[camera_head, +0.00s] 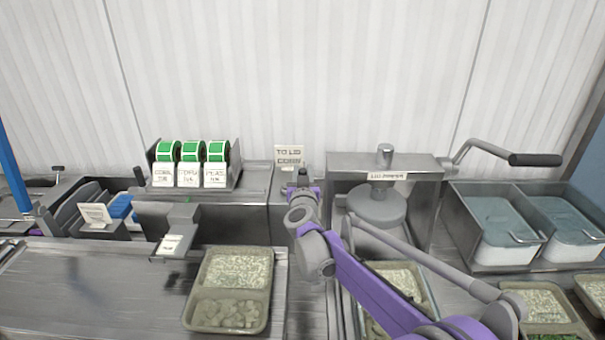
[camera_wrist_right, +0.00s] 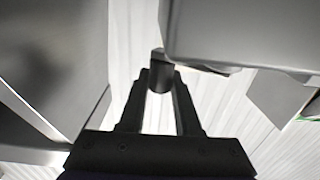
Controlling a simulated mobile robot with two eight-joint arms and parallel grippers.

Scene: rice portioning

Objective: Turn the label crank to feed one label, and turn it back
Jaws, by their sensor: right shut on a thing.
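The label dispenser (camera_head: 236,222) is a grey metal box at the middle left in the head view. A printed label (camera_head: 170,245) lies on its front ledge. My right gripper (camera_head: 302,178) is at the dispenser's right end, seen from behind. In the right wrist view its two fingers (camera_wrist_right: 160,88) are shut on a short dark cylindrical grip (camera_wrist_right: 160,78), which looks like the crank handle. The rest of the crank is hidden by my gripper and arm. My left gripper is not in view.
Green label rolls (camera_head: 191,151) stand on a rack above the dispenser. A filled tray (camera_head: 186,316) sits in front of it. The lid press (camera_head: 430,166), with its black-gripped lever (camera_head: 534,160), stands right of my gripper.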

